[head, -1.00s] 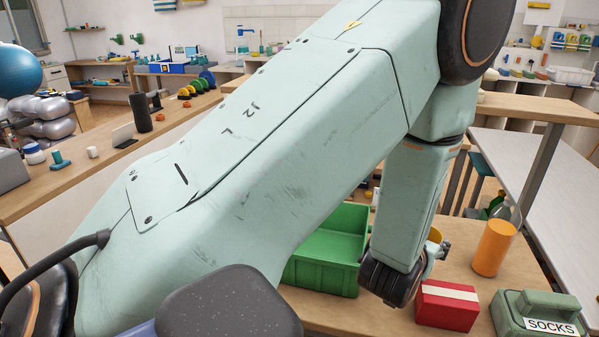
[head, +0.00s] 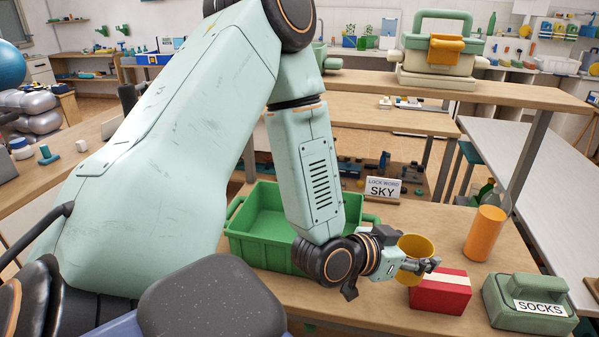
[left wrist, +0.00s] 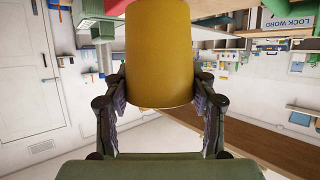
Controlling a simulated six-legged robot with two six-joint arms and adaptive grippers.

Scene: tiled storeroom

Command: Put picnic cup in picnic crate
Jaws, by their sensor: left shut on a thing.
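My left gripper (head: 428,266) is shut on a yellow cup (head: 416,246), just right of the green crate and close above the red box. In the left wrist view the cup (left wrist: 158,55) fills the middle between the two fingers (left wrist: 160,105). The green crate (head: 262,252) stands on the table to the left of the gripper. Its visible inside looks empty, and my left forearm hides part of its right side. My right gripper is not in view.
A red box (head: 440,292) with a white stripe, a green SOCKS case (head: 530,304) and an orange cylinder (head: 485,234) stand to the right. A SKY sign (head: 382,190) stands behind the crate. The table front below the crate is clear.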

